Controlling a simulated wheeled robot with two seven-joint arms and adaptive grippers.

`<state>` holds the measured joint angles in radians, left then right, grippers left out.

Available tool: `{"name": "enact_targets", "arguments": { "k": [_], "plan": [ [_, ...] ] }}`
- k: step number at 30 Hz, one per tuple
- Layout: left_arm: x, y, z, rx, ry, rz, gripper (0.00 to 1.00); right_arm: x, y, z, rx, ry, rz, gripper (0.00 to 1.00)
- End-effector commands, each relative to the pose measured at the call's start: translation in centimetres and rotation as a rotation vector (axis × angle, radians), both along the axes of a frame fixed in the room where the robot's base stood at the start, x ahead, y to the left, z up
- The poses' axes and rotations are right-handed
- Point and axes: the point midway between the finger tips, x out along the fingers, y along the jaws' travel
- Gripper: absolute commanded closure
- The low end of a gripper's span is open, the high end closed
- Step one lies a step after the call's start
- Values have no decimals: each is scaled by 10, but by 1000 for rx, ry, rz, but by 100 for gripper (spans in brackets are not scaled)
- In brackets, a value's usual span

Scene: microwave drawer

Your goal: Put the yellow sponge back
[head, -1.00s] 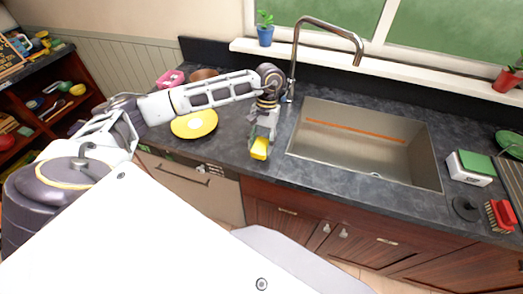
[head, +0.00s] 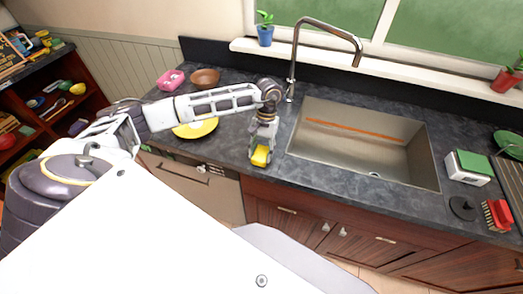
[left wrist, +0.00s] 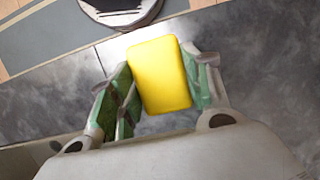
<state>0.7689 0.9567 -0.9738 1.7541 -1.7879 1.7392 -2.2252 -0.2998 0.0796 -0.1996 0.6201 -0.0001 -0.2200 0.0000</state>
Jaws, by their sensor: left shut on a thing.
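The yellow sponge (head: 261,155) is between the fingers of my left gripper (head: 262,148), near the counter's front edge, left of the sink. In the left wrist view the sponge (left wrist: 160,75) is a yellow block with rounded corners. The green-padded fingers of my left gripper (left wrist: 160,88) are shut on its two sides. Grey counter shows around it; I cannot tell whether the sponge touches the counter. My right gripper is in neither view.
The steel sink (head: 365,145) lies to the right, with a tall faucet (head: 294,60). A white-and-green box (head: 468,167) and red brush (head: 497,214) stand right of the sink.

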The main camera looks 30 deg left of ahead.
Motion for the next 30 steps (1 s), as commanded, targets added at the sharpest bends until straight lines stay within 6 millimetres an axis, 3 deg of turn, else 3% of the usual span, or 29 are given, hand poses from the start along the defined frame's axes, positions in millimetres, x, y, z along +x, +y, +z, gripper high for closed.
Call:
{"name": "enact_targets", "arguments": {
  "k": [13,14,18,30],
  "plan": [
    [0,0,-4,0,0,0,74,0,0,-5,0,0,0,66],
    [0,0,-4,0,1,0,48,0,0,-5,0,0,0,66],
    [0,0,-3,0,0,0,30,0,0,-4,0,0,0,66],
    [0,0,-2,0,0,0,30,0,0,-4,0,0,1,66]
  ]
}}
